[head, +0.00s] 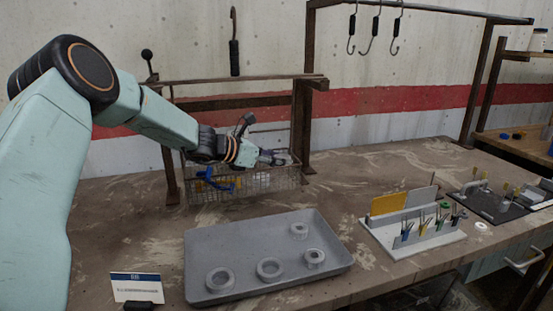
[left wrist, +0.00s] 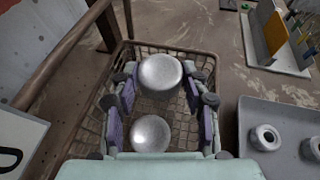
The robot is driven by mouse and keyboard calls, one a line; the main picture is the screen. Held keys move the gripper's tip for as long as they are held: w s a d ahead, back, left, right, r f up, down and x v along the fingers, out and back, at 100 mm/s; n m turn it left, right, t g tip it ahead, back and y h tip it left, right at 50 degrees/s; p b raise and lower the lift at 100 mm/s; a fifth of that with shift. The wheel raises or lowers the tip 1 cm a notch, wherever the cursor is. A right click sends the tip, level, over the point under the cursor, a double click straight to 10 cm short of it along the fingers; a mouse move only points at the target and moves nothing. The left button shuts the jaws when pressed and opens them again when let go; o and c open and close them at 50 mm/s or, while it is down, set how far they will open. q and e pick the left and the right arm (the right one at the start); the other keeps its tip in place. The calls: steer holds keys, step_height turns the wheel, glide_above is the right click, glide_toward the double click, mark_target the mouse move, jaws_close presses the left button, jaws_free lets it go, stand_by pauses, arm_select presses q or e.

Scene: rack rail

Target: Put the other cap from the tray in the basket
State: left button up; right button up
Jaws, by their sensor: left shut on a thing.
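My left gripper (head: 272,158) reaches over the wire basket (head: 235,187) under the rack rail. In the left wrist view the gripper (left wrist: 160,78) is shut on a round, silvery cap (left wrist: 160,71) between its fingertips. A second silvery cap (left wrist: 150,132) shows below it in the picture, against the mesh of the basket (left wrist: 70,140), and looks to lie inside. The grey tray (head: 240,290) stands in front of the basket and holds several ring-shaped parts, such as one ring (head: 219,279) at front left; I see no round cap there. My right gripper is out of view.
A rusty rack frame (head: 306,130) stands around the basket, with a hook (head: 234,45) above. A holder (head: 415,235) with small coloured tools is right of the tray. A label card (head: 136,287) stands at front left. Blue and yellow items (head: 216,181) show at the basket.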

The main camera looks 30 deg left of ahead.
arm_select(q)
steer(key=o, duration=1)
steer(key=shift+o, duration=0.2)
steer(key=shift+r, duration=0.1)
steer(key=shift+r+p, duration=0.2)
steer(key=shift+p, duration=0.15)
steer(key=r+p+v, duration=0.1)
steer(key=p+v, duration=0.9)
steer(key=v, duration=0.2)
steer(key=shift+s, duration=0.1)
